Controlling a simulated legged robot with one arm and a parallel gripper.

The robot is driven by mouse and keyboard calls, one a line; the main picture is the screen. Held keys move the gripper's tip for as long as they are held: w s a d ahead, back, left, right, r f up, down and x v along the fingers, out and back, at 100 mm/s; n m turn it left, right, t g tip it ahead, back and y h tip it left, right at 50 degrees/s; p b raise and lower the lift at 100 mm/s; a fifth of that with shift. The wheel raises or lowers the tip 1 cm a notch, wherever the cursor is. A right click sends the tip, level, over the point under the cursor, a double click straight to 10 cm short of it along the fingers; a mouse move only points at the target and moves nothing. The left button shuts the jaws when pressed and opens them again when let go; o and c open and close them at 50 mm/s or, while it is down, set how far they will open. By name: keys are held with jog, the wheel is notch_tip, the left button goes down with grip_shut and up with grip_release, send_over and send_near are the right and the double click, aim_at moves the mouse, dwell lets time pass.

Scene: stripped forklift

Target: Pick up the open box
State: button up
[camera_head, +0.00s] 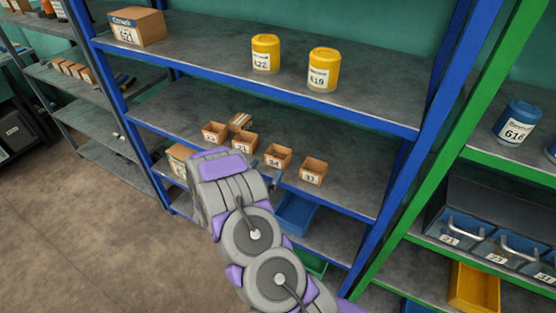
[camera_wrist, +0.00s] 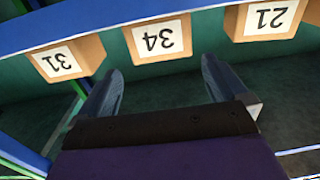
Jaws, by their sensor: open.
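Several small open cardboard boxes stand on the middle blue shelf: box 21 (camera_head: 244,142), box 34 (camera_head: 278,156), box 31 (camera_head: 313,171) and one at the left with an unclear label (camera_head: 214,132). In the wrist view, seen upside down, box 31 (camera_wrist: 66,57), box 34 (camera_wrist: 158,40) and box 21 (camera_wrist: 268,18) line the top. My gripper (camera_wrist: 162,68) is open and empty, its fingers apart below the row, with box 34 beyond the gap. It touches no box that I can see. In the head view my arm mostly hides it.
The blue shelf edge (camera_head: 260,95) with two yellow cans (camera_head: 324,70) above overhangs the boxes. A larger carton (camera_head: 180,160) stands left of my arm. A blue bin (camera_head: 295,213) sits below. A green-framed rack (camera_head: 440,140) stands at right; the floor (camera_head: 80,230) at left is clear.

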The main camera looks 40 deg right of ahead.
aim_at(274, 159)
jog(key=x, duration=0.6)
jog(key=shift+w+d+b, duration=0.15)
jog(key=shift+w+b, duration=0.05)
jog(key=shift+b, duration=0.15)
jog(key=x, duration=0.2)
jog(key=f+b+x, duration=0.1)
jog(key=x, duration=0.1)
jog(key=shift+w+d, duration=0.15)
jog(key=shift+d, duration=0.15)
jog(key=shift+w+d, duration=0.2)
jog(key=shift+d, duration=0.2)
jog(key=shift+a, duration=0.1)
jog(key=c, duration=0.7)
jog(key=shift+r, duration=0.15)
